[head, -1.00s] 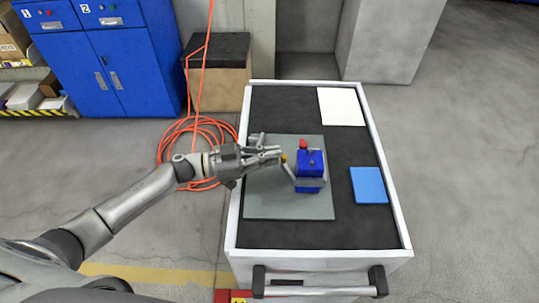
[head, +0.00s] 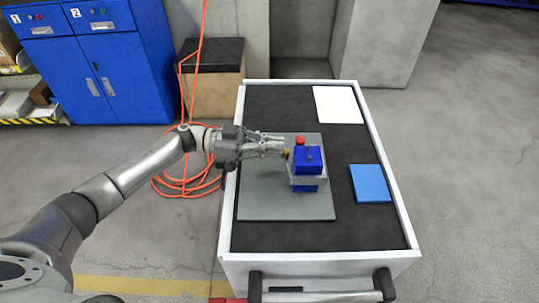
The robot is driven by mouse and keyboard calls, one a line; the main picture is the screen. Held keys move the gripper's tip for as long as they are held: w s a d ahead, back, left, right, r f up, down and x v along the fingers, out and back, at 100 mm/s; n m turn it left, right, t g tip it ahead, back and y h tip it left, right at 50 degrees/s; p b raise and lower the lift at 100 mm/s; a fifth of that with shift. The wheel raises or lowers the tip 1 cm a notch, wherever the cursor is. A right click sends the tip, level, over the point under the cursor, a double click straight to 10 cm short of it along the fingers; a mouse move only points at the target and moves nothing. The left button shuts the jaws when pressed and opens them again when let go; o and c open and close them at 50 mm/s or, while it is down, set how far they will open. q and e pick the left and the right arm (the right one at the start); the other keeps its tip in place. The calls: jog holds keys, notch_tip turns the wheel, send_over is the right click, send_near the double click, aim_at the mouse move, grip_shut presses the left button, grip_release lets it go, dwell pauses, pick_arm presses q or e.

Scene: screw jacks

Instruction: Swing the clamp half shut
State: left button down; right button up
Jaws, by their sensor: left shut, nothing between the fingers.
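The blue clamp device (head: 308,160) stands upright on a grey-green mat (head: 262,206). A red knob (head: 300,141) shows at its back left. A grey bracket or arm (head: 309,181) runs across its front. A small yellow tip (head: 287,155) shows at its left side, partly hidden by my fingers. My left gripper (head: 284,148) reaches in from the left, shut and empty, with its fingertips close to the yellow tip. I cannot tell whether they touch it. My right gripper is not in view.
The mat lies on a dark-topped cart (head: 370,232) with a raised white rim. A white sheet (head: 338,105) and a blue pad (head: 370,183) lie on the right side. An orange hose (head: 168,186) coils on the floor left of the cart.

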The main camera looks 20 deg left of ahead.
pick_arm(q)
jog(key=shift+w+d+g, duration=0.3)
jog(key=shift+d+g, duration=0.05)
jog(key=shift+g, duration=0.05)
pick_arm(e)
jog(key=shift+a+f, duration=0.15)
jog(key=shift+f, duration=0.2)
pick_arm(q)
jog(key=shift+w+d, duration=0.1)
